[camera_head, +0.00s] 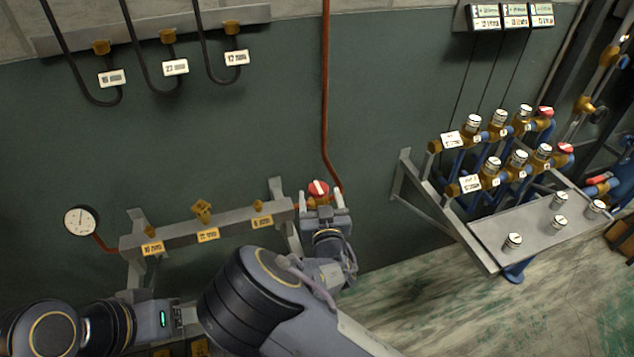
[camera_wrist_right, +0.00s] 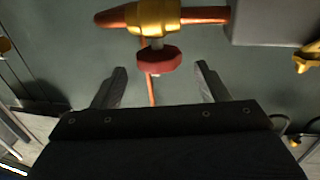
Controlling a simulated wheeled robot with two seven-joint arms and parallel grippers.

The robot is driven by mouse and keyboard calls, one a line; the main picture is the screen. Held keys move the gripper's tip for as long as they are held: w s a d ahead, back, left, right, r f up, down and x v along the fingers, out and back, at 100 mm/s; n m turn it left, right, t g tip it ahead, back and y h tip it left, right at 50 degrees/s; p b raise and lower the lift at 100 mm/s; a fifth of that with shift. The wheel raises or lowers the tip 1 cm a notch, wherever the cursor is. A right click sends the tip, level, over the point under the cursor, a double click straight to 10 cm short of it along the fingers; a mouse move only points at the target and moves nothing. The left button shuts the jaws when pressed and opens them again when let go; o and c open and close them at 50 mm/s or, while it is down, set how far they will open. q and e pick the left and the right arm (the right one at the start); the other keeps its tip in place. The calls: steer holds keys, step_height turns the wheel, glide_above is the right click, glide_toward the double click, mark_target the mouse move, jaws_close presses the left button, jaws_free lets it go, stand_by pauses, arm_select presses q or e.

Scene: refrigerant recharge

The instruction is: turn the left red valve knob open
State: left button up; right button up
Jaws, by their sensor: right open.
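The left red valve knob (camera_head: 318,188), with a white mark across its face, sits on a brass valve at the right end of the grey wall manifold. In the right wrist view the red knob (camera_wrist_right: 158,60) shows from the side, below the brass valve body (camera_wrist_right: 153,18). My right gripper (camera_head: 321,195) is open and empty at the knob. In the wrist view its fingertips (camera_wrist_right: 160,71) lie on either side of the knob, with gaps; contact does not show. My left arm comes in at the lower left, but its gripper fingers are not seen.
The grey manifold bar (camera_head: 180,233) with yellow labels and a pressure gauge (camera_head: 81,221) are at left. A copper pipe (camera_head: 325,90) runs down to the valve. At right, a valve rack has more red knobs (camera_head: 545,112) and a metal shelf (camera_head: 535,235). Floor between is clear.

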mark_target(318, 183)
steer(key=w, duration=0.3)
steer(key=w+p, duration=0.1)
steer(key=w, duration=0.1)
steer(key=shift+w+a, duration=0.3)
steer(key=c, duration=1)
steer(key=shift+f, duration=0.1)
